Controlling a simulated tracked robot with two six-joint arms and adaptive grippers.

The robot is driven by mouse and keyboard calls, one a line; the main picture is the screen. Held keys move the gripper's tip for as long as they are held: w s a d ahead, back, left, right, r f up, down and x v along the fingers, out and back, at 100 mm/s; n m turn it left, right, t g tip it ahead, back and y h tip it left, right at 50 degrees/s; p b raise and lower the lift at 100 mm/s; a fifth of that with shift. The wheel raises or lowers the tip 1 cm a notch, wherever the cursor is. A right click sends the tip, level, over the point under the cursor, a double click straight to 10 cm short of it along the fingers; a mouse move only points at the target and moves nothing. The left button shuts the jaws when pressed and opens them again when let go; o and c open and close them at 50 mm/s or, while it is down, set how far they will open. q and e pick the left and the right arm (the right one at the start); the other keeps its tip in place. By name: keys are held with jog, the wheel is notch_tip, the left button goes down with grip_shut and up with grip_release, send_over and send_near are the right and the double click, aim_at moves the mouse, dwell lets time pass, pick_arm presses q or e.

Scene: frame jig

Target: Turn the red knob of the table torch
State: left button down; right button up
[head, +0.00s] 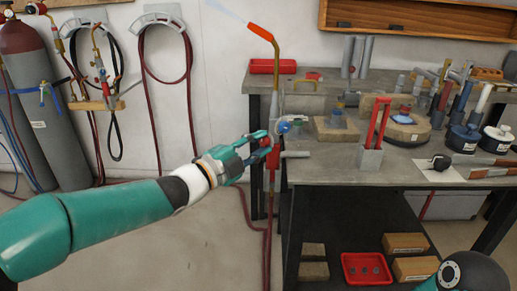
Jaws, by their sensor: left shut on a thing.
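The table torch (275,88) stands upright at the left edge of the workbench, with a bent brass neck and an orange-red tip (261,32) pointing up and left. A pale bluish streak (226,11) shows beyond the tip. My left gripper (265,144) reaches in from the left at the torch's lower body and is shut on the red knob (266,142). The fingers hide most of the knob, so its turn angle cannot be read. A blue part (284,126) shows just right of the fingers. My right gripper is not in view.
The workbench (335,172) holds a red clamp stand (376,131), blocks and several tools. Red hoses (268,215) run from the torch to the floor. Gas cylinders (28,60) stand at the far left. A red tray (367,269) sits on the lower shelf. Floor left of the bench is mostly clear.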

pick_arm(q)
jog(key=shift+f, duration=0.15)
jog(key=c, duration=0.9)
grip_release()
jog(key=v, duration=1.2)
